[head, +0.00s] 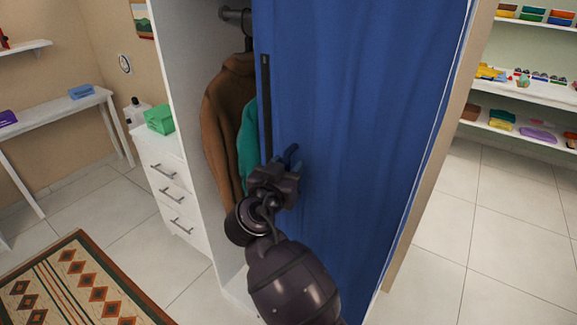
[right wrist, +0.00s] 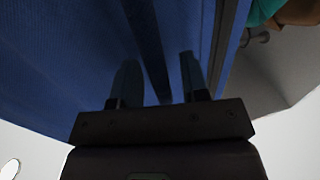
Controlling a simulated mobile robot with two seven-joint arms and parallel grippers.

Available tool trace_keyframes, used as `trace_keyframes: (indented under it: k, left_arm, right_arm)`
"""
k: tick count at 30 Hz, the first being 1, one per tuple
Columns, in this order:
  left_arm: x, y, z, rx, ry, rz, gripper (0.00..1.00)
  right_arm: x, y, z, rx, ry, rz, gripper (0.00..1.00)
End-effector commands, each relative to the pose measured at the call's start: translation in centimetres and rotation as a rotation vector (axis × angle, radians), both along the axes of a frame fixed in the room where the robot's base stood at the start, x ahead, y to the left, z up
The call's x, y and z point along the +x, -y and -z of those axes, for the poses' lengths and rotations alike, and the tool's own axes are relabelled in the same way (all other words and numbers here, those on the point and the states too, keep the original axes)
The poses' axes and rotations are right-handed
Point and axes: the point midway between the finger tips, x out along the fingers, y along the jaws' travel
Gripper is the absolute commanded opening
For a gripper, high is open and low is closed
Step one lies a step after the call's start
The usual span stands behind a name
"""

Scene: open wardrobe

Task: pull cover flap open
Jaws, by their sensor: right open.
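The cover flap (head: 350,130) is a large blue cloth hanging across the right part of the wardrobe opening. A dark upright bar handle (head: 266,105) runs along its left edge, and its lower end is hidden by my right gripper. My right gripper (head: 286,162) is at the lower part of this bar, in front of the flap. In the right wrist view the two fingers (right wrist: 160,80) are apart, and the dark bar (right wrist: 150,45) shows between them against the blue cloth (right wrist: 60,50). I cannot tell whether they touch the bar. My left gripper is not in view.
A brown garment (head: 228,120) and a teal one (head: 247,145) hang inside the wardrobe, left of the flap. A white drawer unit (head: 165,185) with a green box (head: 159,119) stands left. Shelves (head: 530,95) are at right. The floor around is clear except for a rug (head: 75,285).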

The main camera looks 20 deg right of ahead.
Motion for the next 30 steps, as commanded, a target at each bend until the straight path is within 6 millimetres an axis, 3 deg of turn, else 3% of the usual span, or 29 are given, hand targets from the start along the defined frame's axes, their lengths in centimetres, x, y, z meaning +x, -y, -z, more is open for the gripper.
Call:
trace_keyframes:
  k: [5,14,30]
  left_arm:
    - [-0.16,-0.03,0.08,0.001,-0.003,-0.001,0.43]
    - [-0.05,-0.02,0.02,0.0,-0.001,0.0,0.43]
    - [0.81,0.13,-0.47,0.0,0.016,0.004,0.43]
  right_arm:
    - [-0.01,-0.01,0.02,0.0,0.0,0.0,0.41]
    - [0.0,0.0,0.01,0.0,0.0,0.0,0.0]
    - [0.25,0.38,0.03,0.001,-0.001,-0.029,0.0]
